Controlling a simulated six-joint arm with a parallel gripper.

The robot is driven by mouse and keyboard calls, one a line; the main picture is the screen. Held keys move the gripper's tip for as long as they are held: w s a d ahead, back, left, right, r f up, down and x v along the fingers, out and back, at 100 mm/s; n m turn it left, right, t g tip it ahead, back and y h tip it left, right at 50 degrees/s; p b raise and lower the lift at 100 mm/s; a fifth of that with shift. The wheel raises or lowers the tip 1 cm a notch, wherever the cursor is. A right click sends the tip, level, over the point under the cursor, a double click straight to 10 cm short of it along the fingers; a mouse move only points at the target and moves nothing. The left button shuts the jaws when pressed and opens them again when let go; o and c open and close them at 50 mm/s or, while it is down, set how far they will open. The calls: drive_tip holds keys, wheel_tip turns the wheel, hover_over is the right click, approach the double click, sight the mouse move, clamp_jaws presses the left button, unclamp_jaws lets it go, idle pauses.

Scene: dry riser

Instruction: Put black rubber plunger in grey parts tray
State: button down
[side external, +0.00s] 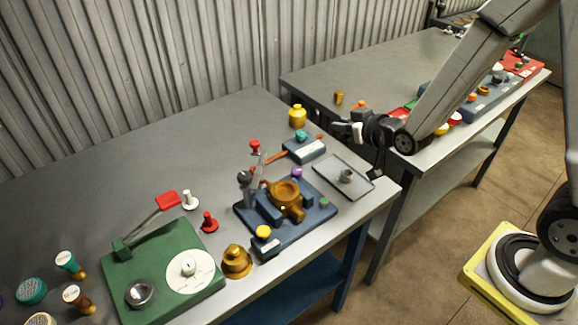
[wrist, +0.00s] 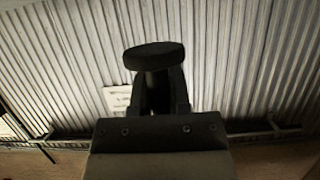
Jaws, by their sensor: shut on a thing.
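My gripper (wrist: 158,92) is shut on the black rubber plunger (wrist: 154,55) in the wrist view. The plunger's wide, dark round head shows beyond the fingertips; the part between the fingers is mostly hidden. In the side external view my gripper (side external: 350,129) is in the air, above and beyond the grey parts tray (side external: 360,190), pointing left toward the wall. The plunger is hard to make out there. The tray is flat and shallow, lies near the table's right edge, and has a small grey round part in it.
Left of the tray is a blue fixture (side external: 325,213) with a brass valve body (side external: 287,196). A blue block (side external: 304,150) and yellow bottle (side external: 298,116) stand behind. A green press plate (side external: 165,265) is front left. A second bench with parts stands behind my arm.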

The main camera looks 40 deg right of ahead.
drive_tip(key=w+a+n+g+y, duration=0.1)
drive_tip(key=a+n+y, duration=0.3)
drive_tip(key=a, duration=0.4)
drive_tip(key=w+a+f+n+g+y, duration=0.1)
drive_tip(key=w+a+n+g+y, duration=0.1)
drive_tip(key=a+n+y, duration=0.3)
drive_tip(key=shift+a+g+y, duration=0.3)
drive_tip(key=shift+a+g, duration=0.2)
drive_tip(key=shift+a, duration=1.15)
drive_tip(key=shift+f, duration=0.1)
hover_over(278, 193)
drive_tip(key=shift+f, duration=2.8)
drive_tip(key=shift+f, duration=0.1)
drive_tip(key=shift+f, duration=1.8)
drive_tip(key=shift+f, duration=0.2)
